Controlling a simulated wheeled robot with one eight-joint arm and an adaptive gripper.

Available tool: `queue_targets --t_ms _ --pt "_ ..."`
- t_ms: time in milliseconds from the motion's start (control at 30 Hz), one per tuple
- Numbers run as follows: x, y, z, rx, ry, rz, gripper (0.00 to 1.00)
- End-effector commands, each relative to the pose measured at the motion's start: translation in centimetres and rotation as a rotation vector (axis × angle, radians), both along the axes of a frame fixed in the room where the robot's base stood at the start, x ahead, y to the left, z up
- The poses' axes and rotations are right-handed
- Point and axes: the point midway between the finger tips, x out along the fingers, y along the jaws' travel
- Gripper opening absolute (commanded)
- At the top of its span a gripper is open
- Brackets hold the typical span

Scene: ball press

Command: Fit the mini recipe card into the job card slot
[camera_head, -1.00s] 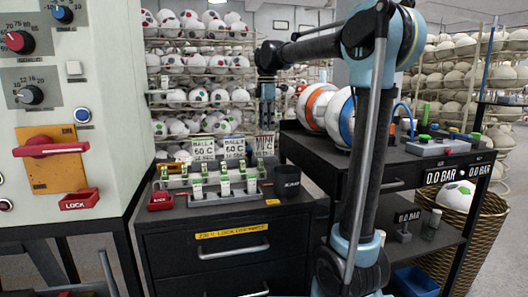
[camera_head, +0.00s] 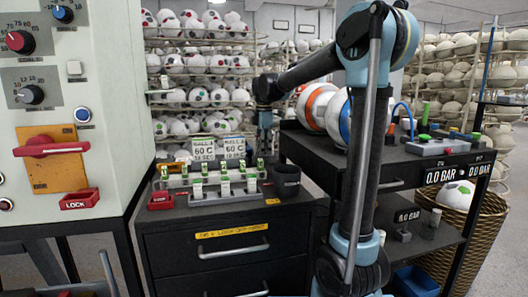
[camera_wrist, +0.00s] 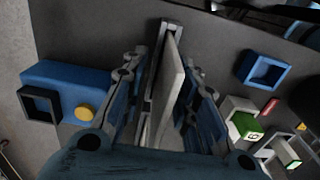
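My gripper (camera_wrist: 162,105) points down over the dark bench top, its two fingers on either side of a thin pale card (camera_wrist: 168,85) seen nearly edge-on. The fingers look open, with narrow gaps beside the card. The card's upper part in this view sits by a narrow grey upright holder (camera_wrist: 172,27). In the head view my gripper (camera_head: 265,138) is low behind the black cup, and the mini card's face is not visible there. Two other cards marked 60 C, one left (camera_head: 203,148) and one right (camera_head: 235,147), stand beside it. I cannot make out the job card slot.
The black cabinet (camera_head: 225,235) carries a grey rack (camera_head: 228,197) with several green-topped pieces, a red block (camera_head: 160,200) and a black cup (camera_head: 286,181). In the wrist view, a blue block (camera_wrist: 68,85) lies left and a blue open square (camera_wrist: 264,70) right of the fingers.

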Motion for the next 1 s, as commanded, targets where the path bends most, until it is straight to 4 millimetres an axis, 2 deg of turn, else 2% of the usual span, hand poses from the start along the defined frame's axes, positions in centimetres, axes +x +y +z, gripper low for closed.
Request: queue_targets --t_ms 200,300,333,767,867,1000 --pt "0.0 0.0 -0.1 0.0 0.0 0.0 0.28" --pt "0.0 -0.1 -0.1 0.0 0.0 -0.001 0.05" --pt "0.0 -0.1 -0.1 0.0 0.0 -0.001 0.0" --pt "0.1 -0.1 0.1 0.0 0.0 -0.002 0.0" --pt "0.1 -0.2 0.9 0.0 0.0 -0.002 0.0" --pt "0.0 -0.2 3.0 0.0 0.0 -0.002 0.0"
